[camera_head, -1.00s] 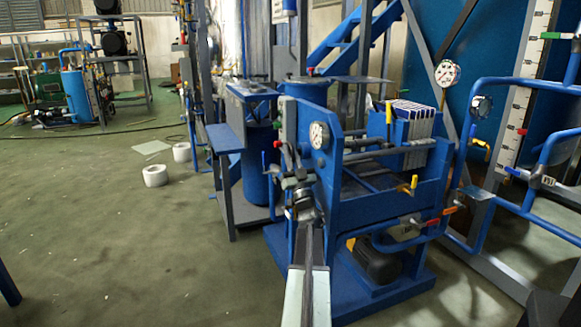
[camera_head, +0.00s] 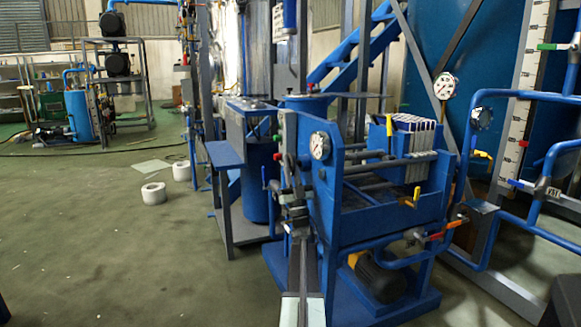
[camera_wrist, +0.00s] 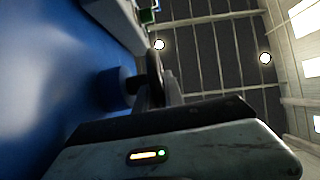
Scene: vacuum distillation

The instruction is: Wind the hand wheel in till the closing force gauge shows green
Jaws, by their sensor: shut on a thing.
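The hand wheel is seen nearly edge-on as a dark rim (camera_wrist: 155,70) in the wrist view, beside a blue hub (camera_wrist: 116,90) on the press's blue end plate. My gripper (camera_head: 295,195) reaches up to the near left side of the filter press (camera_head: 335,205). In the wrist view my gripper (camera_wrist: 160,92) has its fingers shut on the wheel's rim. The arm and gripper hide much of the wheel in the head view. A round white gauge (camera_head: 320,146), likely the closing force gauge, sits on the end plate. Its needle and colours are too small to read.
A grey-blue bench (camera_head: 226,155) stands close to the left of the press. Pipes with coloured valve handles (camera_head: 437,236) run at the right. White rolls (camera_head: 153,193) lie on the floor at left. The green floor (camera_head: 100,260) is open at front left.

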